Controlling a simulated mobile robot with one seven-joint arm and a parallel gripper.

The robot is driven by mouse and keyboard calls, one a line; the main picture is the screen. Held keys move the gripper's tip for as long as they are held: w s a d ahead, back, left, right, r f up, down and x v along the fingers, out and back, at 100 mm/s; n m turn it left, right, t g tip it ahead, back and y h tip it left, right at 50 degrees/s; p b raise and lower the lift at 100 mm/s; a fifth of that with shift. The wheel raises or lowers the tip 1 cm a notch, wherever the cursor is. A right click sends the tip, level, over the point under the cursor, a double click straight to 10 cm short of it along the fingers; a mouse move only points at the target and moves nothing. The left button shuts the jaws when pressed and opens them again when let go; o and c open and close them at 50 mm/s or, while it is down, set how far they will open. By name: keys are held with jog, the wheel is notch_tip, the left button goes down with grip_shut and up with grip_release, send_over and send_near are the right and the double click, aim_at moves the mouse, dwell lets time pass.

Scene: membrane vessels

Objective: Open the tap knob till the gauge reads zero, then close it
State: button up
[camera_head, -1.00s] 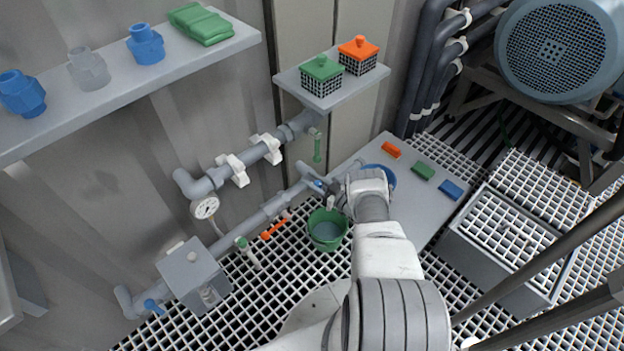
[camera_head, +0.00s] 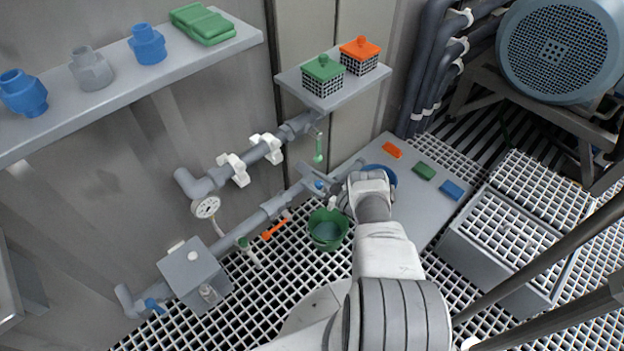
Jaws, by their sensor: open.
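A small round white gauge (camera_head: 206,207) hangs under the upper grey pipe at the left; its needle is too small to read. A small blue knob (camera_head: 319,184) sits at the lower pipe, partly crowded by my gripper. My gripper (camera_head: 324,189) is open at this blue knob, with its fingers around or just beside it; I cannot tell whether they touch it. My wrist hides part of the area behind. A green bucket (camera_head: 327,230) stands on the grating just below my gripper.
Other handles on the pipes are green (camera_head: 319,150), orange (camera_head: 274,229) and blue (camera_head: 153,306). A grey box (camera_head: 193,270) sits on the lower pipe. A blue bowl (camera_head: 388,174) is behind my wrist on a grey bench (camera_head: 405,200). A shelf (camera_head: 200,52) overhangs the upper left.

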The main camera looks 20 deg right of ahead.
jog(key=p+v, duration=0.2)
jog(key=v, duration=1.5)
